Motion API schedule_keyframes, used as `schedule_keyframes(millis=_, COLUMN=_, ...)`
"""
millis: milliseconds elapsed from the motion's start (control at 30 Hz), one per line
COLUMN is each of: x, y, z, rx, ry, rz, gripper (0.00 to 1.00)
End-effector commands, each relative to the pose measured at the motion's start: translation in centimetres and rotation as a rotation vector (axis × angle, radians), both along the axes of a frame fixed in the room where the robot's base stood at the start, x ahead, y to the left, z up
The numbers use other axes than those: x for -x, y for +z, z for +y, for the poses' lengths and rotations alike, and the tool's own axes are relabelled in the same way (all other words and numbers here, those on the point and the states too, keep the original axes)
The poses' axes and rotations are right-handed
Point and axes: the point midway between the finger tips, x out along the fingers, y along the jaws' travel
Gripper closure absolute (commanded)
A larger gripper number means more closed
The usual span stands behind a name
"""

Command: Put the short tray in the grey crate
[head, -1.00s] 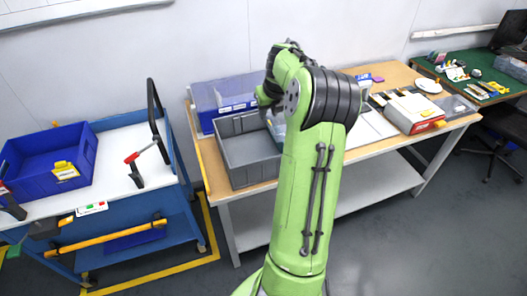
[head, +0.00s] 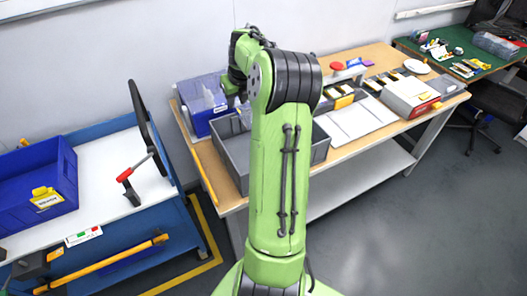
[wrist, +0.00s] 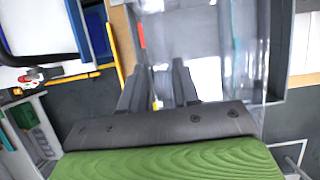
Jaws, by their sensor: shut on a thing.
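A clear see-through tray (wrist: 205,40), which I take to be the short tray, is in my gripper in the wrist view. My gripper (wrist: 160,70) is shut on its near edge. The grey crate (head: 234,158) stands on the wooden table in the head view, left of my upper arm, which hides part of it. In the wrist view the grey crate's wall (wrist: 278,50) shows beyond the tray, and its grey floor shows through it. The tray is over the crate; its height above the floor is hard to tell. In the head view my arm mostly hides the fingers.
A blue bin (head: 200,104) with clear contents stands behind the grey crate. White sheets (head: 356,121) and a red-and-white box (head: 412,97) lie to the right. A blue cart (head: 112,181) with another blue bin (head: 38,182) stands left.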

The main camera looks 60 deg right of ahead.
Motion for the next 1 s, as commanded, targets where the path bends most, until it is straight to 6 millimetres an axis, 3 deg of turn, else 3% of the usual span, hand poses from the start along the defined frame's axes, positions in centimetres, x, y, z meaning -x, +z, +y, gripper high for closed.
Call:
schedule_keyframes(millis=367, x=0.0, y=-5.5, z=0.0, rx=0.001, ry=-0.001, rz=-0.001, gripper=1.0)
schedule_keyframes(millis=700, x=0.1, y=-14.6, z=0.0, rx=-0.002, ry=-0.002, rz=0.001, gripper=1.0)
schedule_keyframes(millis=867, x=0.1, y=-16.5, z=0.0, rx=-0.001, ry=-0.001, rz=0.002, gripper=1.0)
schedule_keyframes(millis=1000, x=0.1, y=-19.5, z=0.0, rx=-0.003, ry=-0.001, rz=0.002, gripper=1.0)
